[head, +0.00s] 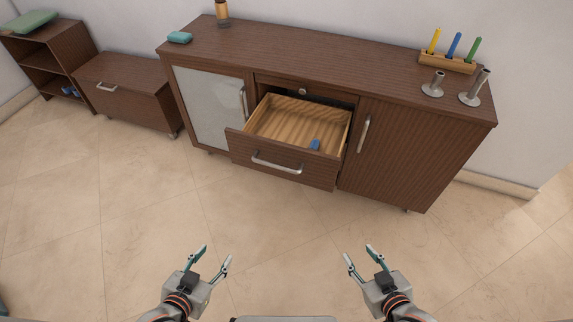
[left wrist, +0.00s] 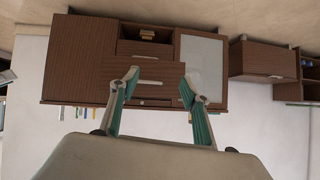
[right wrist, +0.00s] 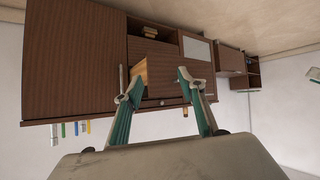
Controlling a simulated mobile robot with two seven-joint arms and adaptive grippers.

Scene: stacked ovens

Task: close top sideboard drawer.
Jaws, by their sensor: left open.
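The top sideboard drawer (head: 283,165) is pulled out from the middle of the dark brown sideboard (head: 430,160). Its front has a silver bar handle (head: 276,163), and a small blue object (head: 315,144) lies inside near the front right. The drawer also shows in the left wrist view (left wrist: 142,76) and, from the side, in the right wrist view (right wrist: 152,72). My left gripper (head: 215,255) is open and empty, above the floor in front of the drawer and apart from it. My right gripper (head: 360,252) is also open and empty, to the right and apart from the drawer.
The sideboard has a glass door (head: 207,105) at left and a wooden door (head: 405,155) at right. On top are a candle rack (head: 447,63), metal holders (head: 433,88) and a teal item (head: 179,37). A low cabinet (head: 128,95) stands left. The tiled floor (head: 280,230) ahead is clear.

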